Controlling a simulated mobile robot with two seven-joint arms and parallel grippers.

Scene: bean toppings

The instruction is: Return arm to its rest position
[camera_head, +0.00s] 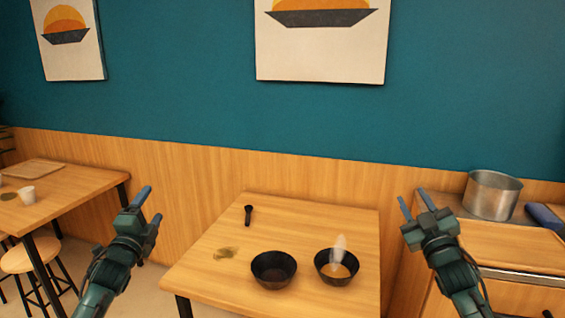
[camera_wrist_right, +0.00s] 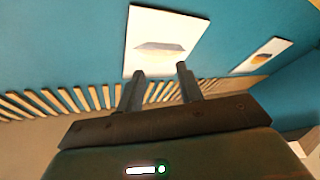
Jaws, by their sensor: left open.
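My left gripper (camera_head: 147,208) is in the head view, raised left of the middle table, open and empty. My right gripper (camera_head: 412,207) is raised to the right of that table, in front of the counter. In the right wrist view its two fingers (camera_wrist_right: 160,85) stand apart with nothing between them, against the wall. On the table stand a dark bowl (camera_head: 273,270) and, to its right, a second dark bowl (camera_head: 330,274) with tan contents and a pale, steam-like wisp above it. Neither gripper touches a bowl.
The wooden table (camera_head: 310,215) also bears a small black utensil (camera_head: 248,214) and a greenish patch (camera_head: 225,253). A metal pot (camera_head: 491,195) stands on the right counter. A second table (camera_head: 75,185) with a white cup (camera_head: 27,194) and a stool (camera_head: 30,258) are at the left.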

